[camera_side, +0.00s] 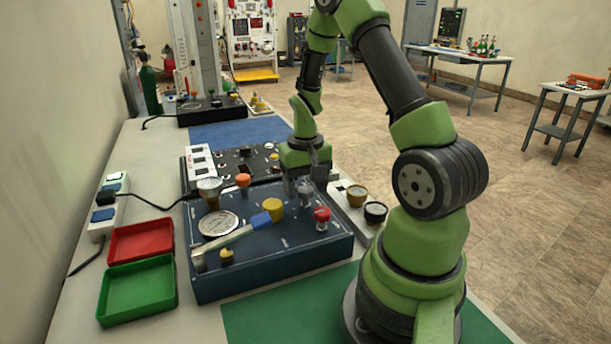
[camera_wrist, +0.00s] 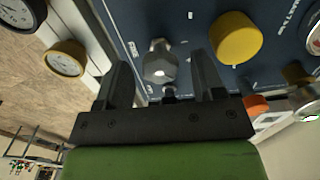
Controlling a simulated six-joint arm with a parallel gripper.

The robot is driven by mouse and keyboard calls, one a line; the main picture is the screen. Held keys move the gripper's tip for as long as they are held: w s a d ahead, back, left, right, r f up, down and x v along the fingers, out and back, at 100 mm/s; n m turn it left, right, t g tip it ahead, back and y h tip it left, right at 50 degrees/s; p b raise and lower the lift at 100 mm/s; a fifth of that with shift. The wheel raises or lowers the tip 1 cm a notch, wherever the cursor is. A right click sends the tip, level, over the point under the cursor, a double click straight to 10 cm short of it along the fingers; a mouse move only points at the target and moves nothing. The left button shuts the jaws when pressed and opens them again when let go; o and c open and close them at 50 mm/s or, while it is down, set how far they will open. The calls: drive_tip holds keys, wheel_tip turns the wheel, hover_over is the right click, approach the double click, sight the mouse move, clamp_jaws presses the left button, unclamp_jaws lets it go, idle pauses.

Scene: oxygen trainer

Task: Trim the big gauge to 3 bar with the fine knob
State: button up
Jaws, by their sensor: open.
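The big gauge (camera_side: 218,223) has a white dial and lies face up on the blue panel box (camera_side: 290,255); its reading is too small to tell. My gripper (camera_side: 306,182) is open, pointing down over the panel's back right. In the wrist view a metallic faceted knob (camera_wrist: 160,62) shows between the spread fingers of my gripper (camera_wrist: 160,60), with room on both sides. The same grey knob (camera_side: 305,195) is partly hidden in the side view. A large yellow knob (camera_side: 272,208) stands beside it; it also shows in the wrist view (camera_wrist: 236,37). I cannot tell which knob is the fine one.
A red knob (camera_side: 321,215) stands near the panel's right edge. A blue-handled lever (camera_side: 261,220) lies across the panel beside the big gauge. A small yellow knob (camera_side: 227,256) is at the front. Red (camera_side: 141,241) and green (camera_side: 138,290) trays sit to the left.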

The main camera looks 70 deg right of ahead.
sight(306, 189)
wheel_tip(306, 189, up, 10)
idle(0.4)
drive_tip(key=shift+f, duration=0.15)
drive_tip(key=a+r+n+t, duration=0.2)
drive_tip(key=a+r+t, duration=0.1)
drive_tip(key=a+r, duration=0.65)
drive_tip(key=s+a+r+n+t+y, duration=0.2)
drive_tip(key=s+a+r+n+t, duration=0.1)
drive_tip(key=s+a, duration=0.5)
drive_tip(key=shift+a+t, duration=0.6)
drive_tip(key=shift+a, duration=0.65)
drive_tip(key=shift+r, duration=0.1)
